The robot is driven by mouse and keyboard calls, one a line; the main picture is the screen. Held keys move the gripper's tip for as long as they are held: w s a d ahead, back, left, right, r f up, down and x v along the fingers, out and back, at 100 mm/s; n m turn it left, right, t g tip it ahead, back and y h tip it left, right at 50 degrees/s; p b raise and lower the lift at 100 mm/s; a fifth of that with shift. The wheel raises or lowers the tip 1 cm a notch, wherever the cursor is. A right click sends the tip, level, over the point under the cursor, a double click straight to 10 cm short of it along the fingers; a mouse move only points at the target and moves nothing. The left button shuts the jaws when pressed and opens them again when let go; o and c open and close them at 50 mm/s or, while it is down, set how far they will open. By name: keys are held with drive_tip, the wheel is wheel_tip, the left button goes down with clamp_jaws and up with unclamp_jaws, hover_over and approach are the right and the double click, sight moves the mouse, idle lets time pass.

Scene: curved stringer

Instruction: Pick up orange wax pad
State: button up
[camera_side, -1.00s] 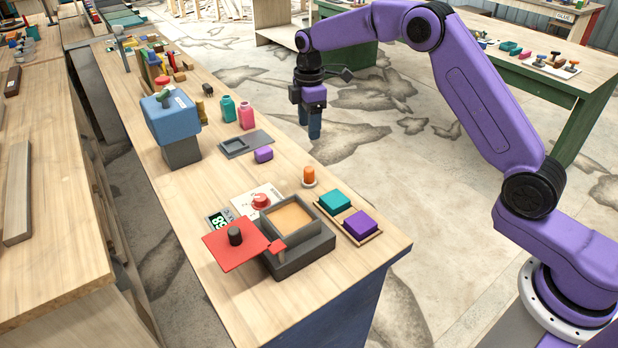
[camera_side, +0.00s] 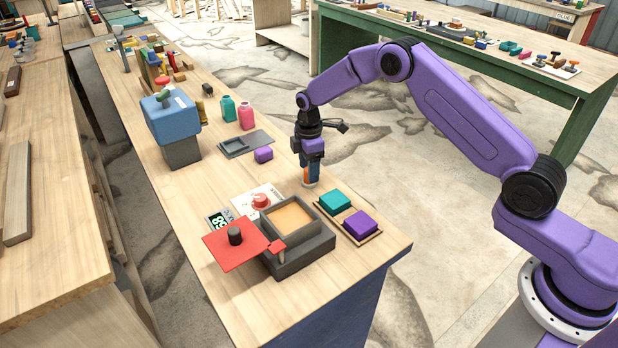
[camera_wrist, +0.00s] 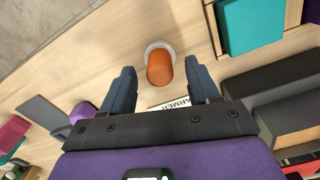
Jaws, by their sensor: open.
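The orange wax pad (camera_wrist: 159,69) is a small orange cylinder on a pale round base on the wooden bench. In the wrist view it stands just beyond my open fingers, near the line between them. In the side view my gripper (camera_side: 310,172) points down at the pad (camera_side: 306,175), and the fingers hide most of it. In the wrist view both dark blue fingers of my gripper (camera_wrist: 162,88) are apart with nothing between their tips. I cannot tell the exact gap between fingertips and pad.
A grey box with tan filling (camera_side: 290,216) and a red lid plate (camera_side: 234,250) stand in front. Teal (camera_side: 335,201) and purple (camera_side: 360,224) blocks sit on a tray to the right. A purple block (camera_side: 263,154) and grey tray (camera_side: 245,143) lie behind left.

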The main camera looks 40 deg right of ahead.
drive_tip(key=shift+f, duration=1.05)
clamp_jaws()
drive_tip(key=shift+r, duration=0.15)
drive_tip(key=shift+r, duration=0.55)
drive_tip(key=s+d+r, duration=0.2)
drive_tip(key=s+r, duration=0.9)
drive_tip(key=s, duration=0.3)
drive_tip(key=shift+r, duration=0.3)
